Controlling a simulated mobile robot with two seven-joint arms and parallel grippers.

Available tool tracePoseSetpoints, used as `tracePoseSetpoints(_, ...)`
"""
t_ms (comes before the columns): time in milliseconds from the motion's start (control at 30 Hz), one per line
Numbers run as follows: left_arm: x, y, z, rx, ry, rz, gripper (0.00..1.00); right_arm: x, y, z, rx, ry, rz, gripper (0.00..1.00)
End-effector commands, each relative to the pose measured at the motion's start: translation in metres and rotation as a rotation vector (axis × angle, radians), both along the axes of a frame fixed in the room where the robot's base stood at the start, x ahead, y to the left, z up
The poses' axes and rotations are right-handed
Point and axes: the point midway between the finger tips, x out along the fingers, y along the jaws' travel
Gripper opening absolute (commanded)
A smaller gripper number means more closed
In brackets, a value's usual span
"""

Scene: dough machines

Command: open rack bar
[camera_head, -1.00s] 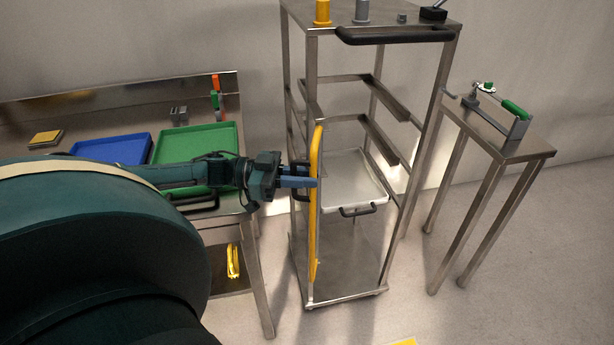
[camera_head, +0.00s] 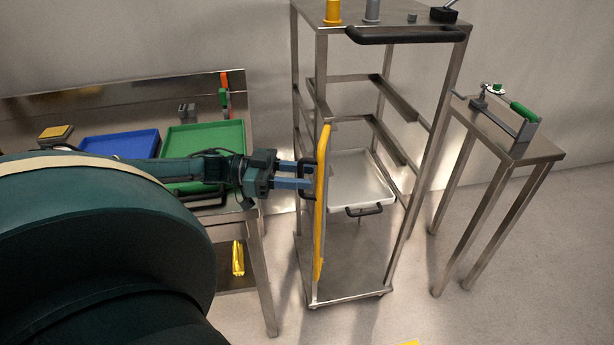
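The rack bar is a yellow upright bar (camera_head: 322,215) on the left front side of the metal rack (camera_head: 345,285). It stands nearly vertical along the front left post, seen almost edge-on. My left gripper (camera_head: 305,175) reaches in from the left at the bar's mid height. Its two blue fingers are apart with a gap between them. The fingertips are beside the bar, at a dark handle (camera_head: 304,192) there; whether they touch it I cannot tell. My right gripper is not in view.
A light tray (camera_head: 360,178) with a black handle lies in the rack. A black push handle (camera_head: 400,36) crosses the rack top. A table on the left holds a green tray (camera_head: 205,138) and a blue tray (camera_head: 120,146). A small stand (camera_head: 535,150) is at right, with open floor in front.

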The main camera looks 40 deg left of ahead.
Motion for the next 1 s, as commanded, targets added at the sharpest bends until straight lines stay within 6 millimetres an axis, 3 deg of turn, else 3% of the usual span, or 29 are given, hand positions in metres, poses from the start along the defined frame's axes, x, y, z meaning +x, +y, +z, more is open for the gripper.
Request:
tracePoseSetpoints(200,-0.028,0.040,-0.002,0.006,0.009,0.002,0.34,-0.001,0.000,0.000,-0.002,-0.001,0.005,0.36)
tracePoseSetpoints(433,-0.050,0.072,-0.001,0.003,0.006,0.002,0.34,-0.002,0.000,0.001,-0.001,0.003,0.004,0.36)
tracePoseSetpoints(633,-0.057,0.083,-0.001,0.002,0.004,0.001,0.34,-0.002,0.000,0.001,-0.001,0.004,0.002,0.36)
tracePoseSetpoints(1000,-0.057,0.083,-0.001,0.002,0.003,0.001,0.34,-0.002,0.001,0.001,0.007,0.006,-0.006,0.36)
